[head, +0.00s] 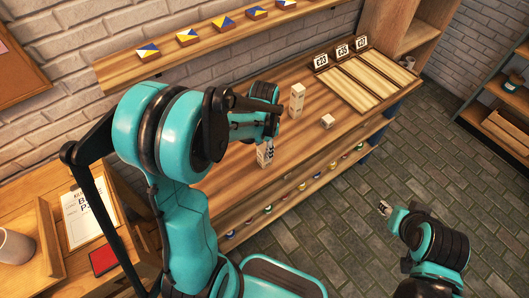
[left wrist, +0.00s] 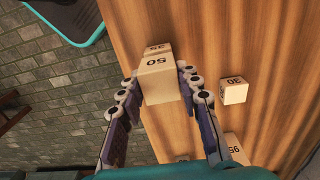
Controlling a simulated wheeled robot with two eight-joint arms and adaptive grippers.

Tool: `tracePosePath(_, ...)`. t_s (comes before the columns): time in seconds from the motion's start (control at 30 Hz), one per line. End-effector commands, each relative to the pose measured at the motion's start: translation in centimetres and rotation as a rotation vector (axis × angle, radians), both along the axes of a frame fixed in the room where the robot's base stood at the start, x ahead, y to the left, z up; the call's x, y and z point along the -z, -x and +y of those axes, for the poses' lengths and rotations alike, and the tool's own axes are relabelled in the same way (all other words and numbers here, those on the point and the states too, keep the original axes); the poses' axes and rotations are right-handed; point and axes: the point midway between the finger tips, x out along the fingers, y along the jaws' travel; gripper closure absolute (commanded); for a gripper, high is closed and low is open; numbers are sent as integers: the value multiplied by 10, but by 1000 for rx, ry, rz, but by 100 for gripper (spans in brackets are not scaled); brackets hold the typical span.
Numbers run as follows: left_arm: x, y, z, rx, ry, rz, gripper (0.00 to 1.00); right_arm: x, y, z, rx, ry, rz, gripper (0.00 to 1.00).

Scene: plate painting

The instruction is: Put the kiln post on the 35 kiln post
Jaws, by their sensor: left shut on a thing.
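My left gripper (head: 268,142) is over the wooden shelf top, shut on a pale post marked 50 (left wrist: 158,82). The 35 kiln post (left wrist: 158,48) shows just beyond the held post in the left wrist view, partly hidden by it. I cannot tell whether the two touch. In the head view, a pale post (head: 265,158) shows below the left fingers. A short post marked 30 (left wrist: 234,91) stands apart to the right in the left wrist view. My right gripper (head: 384,207) is over the floor, away from the posts; its fingers are too small to judge.
A post marked 95 (left wrist: 235,150) is partly visible. A tall post (head: 297,98) and a short one (head: 327,121) stand on the shelf top (head: 235,165). Wooden slotted trays (head: 365,80) with number cards lie at the far end. A wall shelf (head: 160,68) holds several coloured tiles.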

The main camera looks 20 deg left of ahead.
Motion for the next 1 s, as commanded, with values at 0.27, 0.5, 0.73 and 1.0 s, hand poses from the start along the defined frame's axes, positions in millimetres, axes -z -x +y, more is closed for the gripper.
tracePosePath(0.27,13,0,0,0,0,0,99,6,0,0,0,0,0,60)
tracePosePath(0.5,16,0,0,-1,0,0,53,9,0,0,0,0,0,60)
tracePosePath(0.73,16,0,0,-1,0,0,46,9,0,0,0,0,0,60)
tracePosePath(1.0,-1,0,0,-1,0,0,46,0,0,0,0,0,0,60)
